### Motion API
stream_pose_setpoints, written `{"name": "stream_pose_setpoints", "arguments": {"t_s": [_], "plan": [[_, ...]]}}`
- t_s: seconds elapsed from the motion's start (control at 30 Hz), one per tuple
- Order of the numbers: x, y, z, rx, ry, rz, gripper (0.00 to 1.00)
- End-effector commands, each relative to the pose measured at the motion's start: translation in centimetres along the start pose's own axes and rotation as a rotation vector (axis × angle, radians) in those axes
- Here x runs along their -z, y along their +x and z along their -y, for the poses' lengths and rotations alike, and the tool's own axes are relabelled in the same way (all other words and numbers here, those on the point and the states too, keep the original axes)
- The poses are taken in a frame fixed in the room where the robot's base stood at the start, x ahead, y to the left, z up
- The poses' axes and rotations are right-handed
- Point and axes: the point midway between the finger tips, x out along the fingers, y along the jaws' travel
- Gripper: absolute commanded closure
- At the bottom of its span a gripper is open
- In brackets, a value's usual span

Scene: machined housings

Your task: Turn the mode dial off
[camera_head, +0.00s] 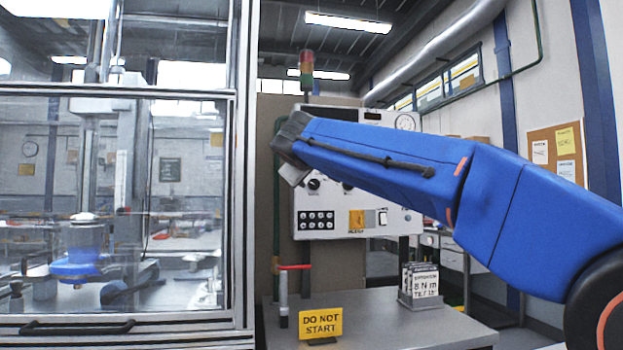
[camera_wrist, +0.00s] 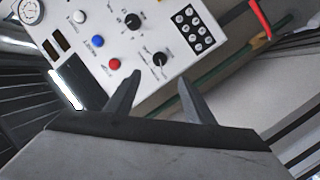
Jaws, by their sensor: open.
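A light grey control panel (camera_head: 335,205) stands behind my arm and also fills the top of the wrist view (camera_wrist: 195,62). Two black dials with pointer marks show on it. One dial (camera_wrist: 160,59) is near the block of black buttons, just beyond my fingertips; it also shows in the head view (camera_head: 314,184). The other dial (camera_wrist: 133,21) is farther off; it also shows in the head view (camera_head: 348,187). Their labels are too small to read, so I cannot tell which is the mode dial. My gripper (camera_wrist: 158,78) is open and empty, its fingers apart; contact is not visible.
The panel also bears a black button block (camera_wrist: 193,29), a red button (camera_wrist: 114,63), a blue button (camera_wrist: 97,41) and a gauge (camera_wrist: 28,10). A red-handled lever (camera_head: 294,267) is below. A yellow "DO NOT START" sign (camera_head: 321,323) stands on the bench (camera_head: 380,325).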

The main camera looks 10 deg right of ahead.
Motion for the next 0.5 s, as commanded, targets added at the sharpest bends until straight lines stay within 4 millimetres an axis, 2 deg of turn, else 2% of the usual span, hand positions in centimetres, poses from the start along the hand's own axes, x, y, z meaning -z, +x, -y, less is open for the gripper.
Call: {"name": "stream_pose_setpoints", "arguments": {"t_s": [0.03,0.2,0.5], "plan": [[0.1,-0.9,0.0,0.001,0.001,-0.003,0.52],[0.0,-2.7,0.1,0.001,0.001,-0.001,0.52],[0.0,-3.4,0.0,0.0,0.001,0.0,0.52]]}}
